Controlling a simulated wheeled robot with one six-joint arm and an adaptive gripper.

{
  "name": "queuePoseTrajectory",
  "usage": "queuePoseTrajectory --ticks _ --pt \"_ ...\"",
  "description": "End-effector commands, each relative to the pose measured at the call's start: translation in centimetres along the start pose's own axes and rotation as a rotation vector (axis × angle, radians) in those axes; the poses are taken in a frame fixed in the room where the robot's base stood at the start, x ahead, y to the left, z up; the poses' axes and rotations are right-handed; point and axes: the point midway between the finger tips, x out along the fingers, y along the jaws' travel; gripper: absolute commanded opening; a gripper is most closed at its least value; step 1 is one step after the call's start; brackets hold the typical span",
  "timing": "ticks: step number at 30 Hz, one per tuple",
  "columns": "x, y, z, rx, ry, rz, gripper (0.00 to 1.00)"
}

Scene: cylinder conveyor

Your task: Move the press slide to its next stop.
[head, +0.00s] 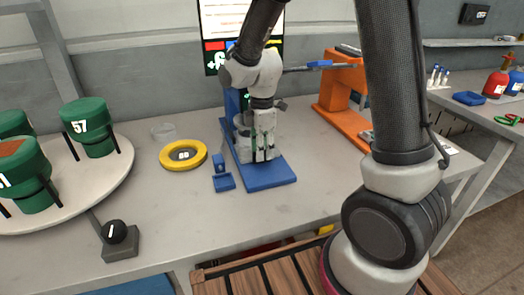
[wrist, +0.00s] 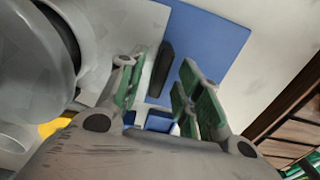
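A blue stand (head: 277,177) has a flat base and an upright post; the base also fills the top of the wrist view (wrist: 205,40). My gripper (head: 262,158) points down over this base and hides part of the stand. In the wrist view its green-padded fingers (wrist: 163,95) are apart. A dark bar (wrist: 163,65) and a small blue block (wrist: 158,121) show between or beyond the fingers; I see no grip on either. An orange frame (head: 340,95) stands behind on the right, with a blue-tipped lever (head: 319,64). I cannot tell which part is the press slide.
A yellow ring (head: 170,160) and a small blue holder (head: 223,182) lie left of the stand. A round table (head: 105,175) carries several green cylinders (head: 88,128). A black knob (head: 116,231) sits front left.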

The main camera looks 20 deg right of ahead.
Motion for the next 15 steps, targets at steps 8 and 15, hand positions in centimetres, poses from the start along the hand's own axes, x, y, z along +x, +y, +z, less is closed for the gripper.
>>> queuePoseTrajectory --ticks 8,15 --pt "1.02 -0.02 0.01 0.0 0.0 0.0 0.35" --pt "0.99 -0.01 0.0 0.0 0.0 0.0 0.15"
